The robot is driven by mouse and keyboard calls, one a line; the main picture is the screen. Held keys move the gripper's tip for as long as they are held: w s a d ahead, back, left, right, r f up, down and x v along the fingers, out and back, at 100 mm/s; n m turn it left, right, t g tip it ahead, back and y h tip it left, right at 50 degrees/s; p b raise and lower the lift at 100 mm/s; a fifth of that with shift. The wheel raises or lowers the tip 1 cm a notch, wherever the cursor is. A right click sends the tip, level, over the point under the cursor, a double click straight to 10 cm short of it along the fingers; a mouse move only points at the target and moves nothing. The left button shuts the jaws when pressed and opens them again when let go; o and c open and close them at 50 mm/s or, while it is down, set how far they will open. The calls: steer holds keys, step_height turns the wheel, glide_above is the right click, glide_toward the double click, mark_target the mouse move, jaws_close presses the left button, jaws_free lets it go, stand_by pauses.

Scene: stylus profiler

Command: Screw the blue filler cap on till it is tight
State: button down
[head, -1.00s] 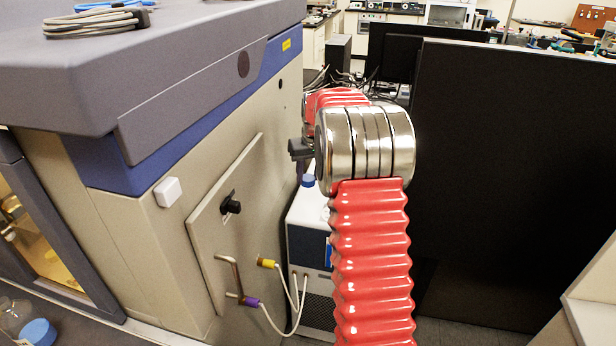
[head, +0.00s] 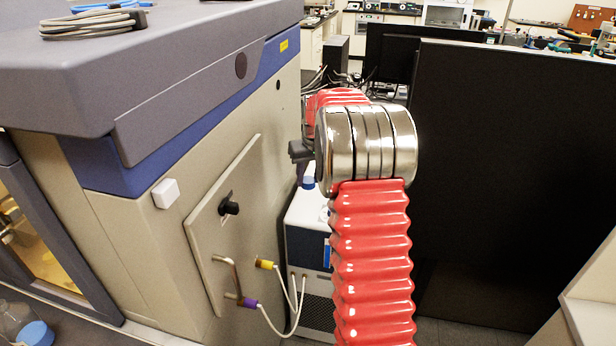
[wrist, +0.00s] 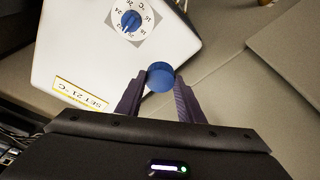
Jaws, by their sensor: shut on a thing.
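The blue filler cap (wrist: 160,77) is between the two dark fingertips of my gripper (wrist: 160,86) in the wrist view. The fingers are shut on its sides. I see the cap at the edge of the white unit's top (wrist: 85,55), and what lies under it is hidden. I cannot tell whether it is seated on a neck. In the head view my red arm hides most of the gripper. A small blue round piece (head: 308,182) shows by the white unit there, but I cannot tell whether it is the cap or the dial.
A blue dial knob (wrist: 131,20) with a temperature scale sits on the unit's top. The beige profiler cabinet (head: 140,235) stands close at the left, with hoses on yellow (head: 264,265) and purple (head: 249,303) fittings. A black panel (head: 510,180) stands at the right.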

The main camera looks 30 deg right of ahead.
steer(key=s+f, duration=0.2)
steer(key=s, duration=1.5)
steer(key=shift+s+a+f+m, duration=0.15)
steer(key=shift+s+m, duration=0.15)
steer(key=shift+s, duration=0.1)
